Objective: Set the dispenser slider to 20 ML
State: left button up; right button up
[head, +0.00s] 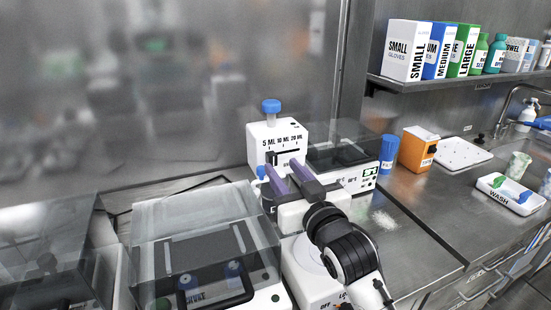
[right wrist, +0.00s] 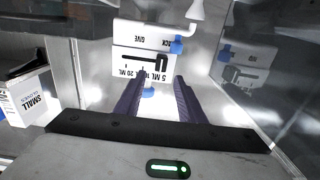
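The dispenser (head: 258,150) is a white box with a blue cap on top and 5 ML, 10 ML and 20 ML printed on its front. It shows upside down in the right wrist view (right wrist: 135,35). Its dark slider (right wrist: 161,60) sits in a horizontal slot below the labels, seemingly at the 5 ML end. My right gripper (head: 278,175) is open, its purple fingers pointing at the dispenser front. In the right wrist view its fingers (right wrist: 157,88) are apart with nothing between them at the tips. Contact with the slider cannot be told. My left gripper is not in view.
A clear-lidded machine (head: 195,225) stands at left front, and a device with a green display (head: 368,172) stands right of the dispenser. Glove boxes (head: 405,50) line the shelf.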

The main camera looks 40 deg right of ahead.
aim_at(274, 157)
jog(key=x, duration=0.4)
jog(key=shift+w, duration=0.4)
jog(key=shift+c, duration=0.2)
grip_shut()
